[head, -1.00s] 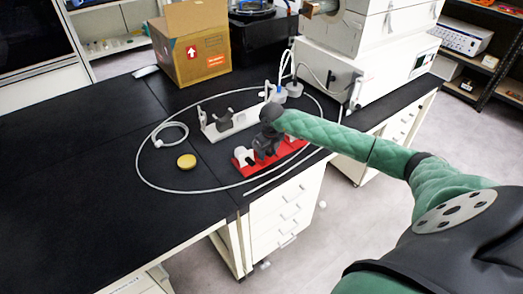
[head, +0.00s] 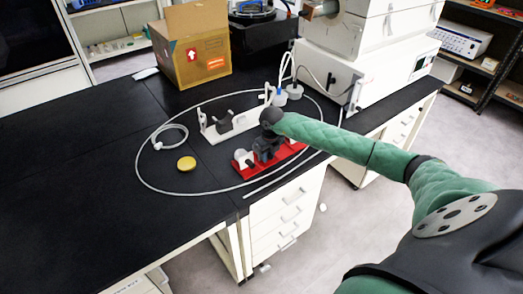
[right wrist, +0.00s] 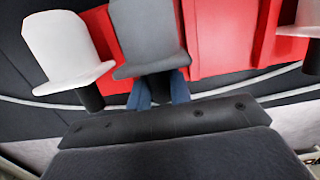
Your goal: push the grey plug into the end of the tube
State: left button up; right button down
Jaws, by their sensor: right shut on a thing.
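The grey plug (right wrist: 150,40) stands in the red rack (right wrist: 215,35), with a white plug (right wrist: 62,48) beside it on the left. My right gripper (right wrist: 160,92) is shut on the lower part of the grey plug, its blue fingertips against it. In the head view the right gripper (head: 265,150) is over the red rack (head: 295,149) and hides most of what stands there. A long thin tube (head: 150,183) lies in a big loop around the rack on the black bench. My left gripper is not in view.
A white stand with dark cradles (head: 226,124) is behind the rack. A coiled white cord (head: 172,131) and a yellow disc (head: 186,163) lie to the left. A cardboard box (head: 195,45) and a white machine (head: 365,75) are at the back. The left bench is clear.

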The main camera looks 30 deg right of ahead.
jog(key=shift+r+p, duration=0.7)
jog(key=shift+r, duration=2.25)
jog(key=shift+s, duration=0.1)
